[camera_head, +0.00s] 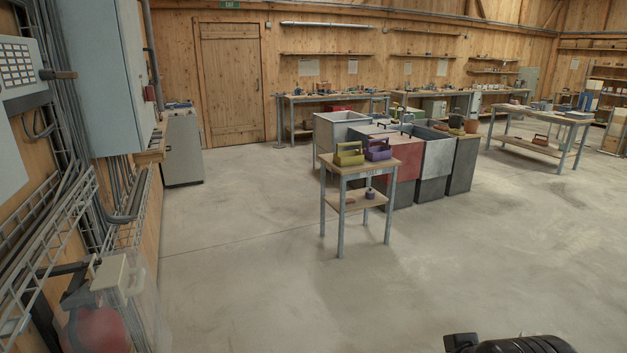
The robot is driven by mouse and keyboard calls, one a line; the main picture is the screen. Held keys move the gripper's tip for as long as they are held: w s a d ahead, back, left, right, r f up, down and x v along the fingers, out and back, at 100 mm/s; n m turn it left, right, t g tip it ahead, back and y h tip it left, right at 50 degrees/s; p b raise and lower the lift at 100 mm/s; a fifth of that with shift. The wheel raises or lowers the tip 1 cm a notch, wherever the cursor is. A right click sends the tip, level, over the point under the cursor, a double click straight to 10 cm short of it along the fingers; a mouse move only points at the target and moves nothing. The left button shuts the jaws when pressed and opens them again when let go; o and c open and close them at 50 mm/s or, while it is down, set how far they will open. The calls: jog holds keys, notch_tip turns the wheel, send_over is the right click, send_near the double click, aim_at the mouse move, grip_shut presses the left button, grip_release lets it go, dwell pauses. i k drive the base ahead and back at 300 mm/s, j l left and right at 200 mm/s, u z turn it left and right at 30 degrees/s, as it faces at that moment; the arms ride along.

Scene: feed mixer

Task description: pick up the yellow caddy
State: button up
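The yellow caddy (349,157) is a small olive-yellow tote with a raised handle. It stands upright on the left part of the top of a small wooden table (345,172) with grey metal legs, near the middle of the view. A purple caddy (377,153) of similar shape stands close to its right. A black part of my arm, perhaps my gripper (508,343), shows at the bottom edge, right of centre. It is cut off by the frame, and no fingertips can be made out. It is far from the caddy, with open floor between.
Large grey and red bins (405,158) stand right behind the small table. Its lower shelf (352,200) holds small items. A long workbench (540,113) stands at the right. Wall cabinets and cable racks (120,225) line the left. The concrete floor (270,290) in front is clear.

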aim_at(343, 159)
jog(key=i+j+u, duration=0.2)
jog(key=i, duration=0.5)
jog(key=i+j+u, duration=0.15)
jog(key=i+j, duration=0.15)
jog(key=i, duration=0.4)
jog(key=i+j+u, duration=0.2)
jog(key=i, duration=0.5)
jog(key=i+l+z, duration=0.2)
jog(key=i+z, duration=0.15)
jog(key=i, duration=0.8)
jog(key=i+j+z, duration=0.15)
jog(key=i+z, duration=0.2)
jog(key=i, duration=0.8)
jog(key=i+z, duration=0.2)
jog(key=i, duration=0.4)
jog(key=i+j+z, duration=0.15)
jog(key=i, duration=0.45)
